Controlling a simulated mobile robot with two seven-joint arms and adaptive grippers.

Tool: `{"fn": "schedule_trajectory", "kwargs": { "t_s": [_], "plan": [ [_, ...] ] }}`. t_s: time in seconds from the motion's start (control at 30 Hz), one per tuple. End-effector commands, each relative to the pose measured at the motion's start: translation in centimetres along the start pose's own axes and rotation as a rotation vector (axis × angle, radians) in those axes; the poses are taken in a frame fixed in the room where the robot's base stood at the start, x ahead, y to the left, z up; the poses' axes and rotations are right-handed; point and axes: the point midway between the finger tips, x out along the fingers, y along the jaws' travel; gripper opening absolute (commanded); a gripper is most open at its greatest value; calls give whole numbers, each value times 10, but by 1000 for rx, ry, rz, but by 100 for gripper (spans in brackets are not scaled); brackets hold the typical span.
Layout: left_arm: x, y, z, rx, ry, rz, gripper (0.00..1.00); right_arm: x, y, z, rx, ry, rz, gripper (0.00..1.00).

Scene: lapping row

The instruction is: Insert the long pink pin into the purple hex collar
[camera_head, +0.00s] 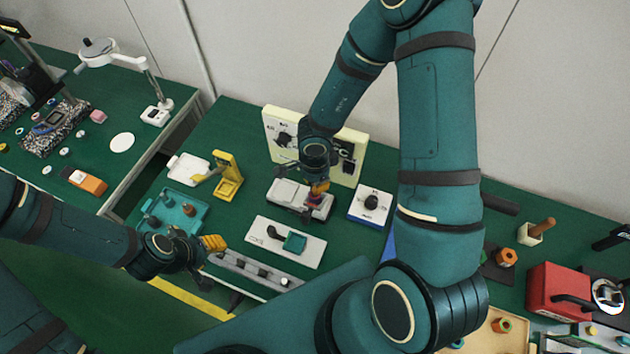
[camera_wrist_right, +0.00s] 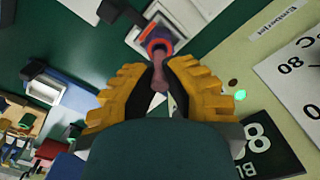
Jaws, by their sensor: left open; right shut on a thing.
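In the right wrist view the long pink pin (camera_wrist_right: 160,73) stands between the yellow fingers of my right gripper (camera_wrist_right: 161,82), which is shut on it. Its far end overlaps the purple hex collar (camera_wrist_right: 162,32), which has an orange-red part around it; I cannot tell whether the end is inside the opening or only in front. In the head view my right gripper (camera_head: 319,187) is directly above the collar (camera_head: 314,199), on a grey and white device. The pin is hidden there by the fingers. My left gripper (camera_head: 214,243) is open and apart from these, over the bench's front left.
The device (camera_head: 283,193) sits before a cream panel (camera_head: 357,142). A white box with a black knob (camera_head: 371,204) stands to its right, a white plate with a green block (camera_head: 294,241) in front. A teal tray (camera_head: 171,213) and yellow stand (camera_head: 229,180) are at left.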

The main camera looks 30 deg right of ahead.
Motion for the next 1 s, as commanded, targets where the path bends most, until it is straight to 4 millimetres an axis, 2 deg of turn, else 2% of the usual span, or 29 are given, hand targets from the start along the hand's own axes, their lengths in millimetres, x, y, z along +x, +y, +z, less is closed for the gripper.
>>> {"fn": "schedule_trajectory", "kwargs": {
  "t_s": [1.0],
  "plan": [
    [-7, 3, -1, 0, 0, 0, 47, 0, 0, 0, 0, 0, 0, 0]
  ]
}}
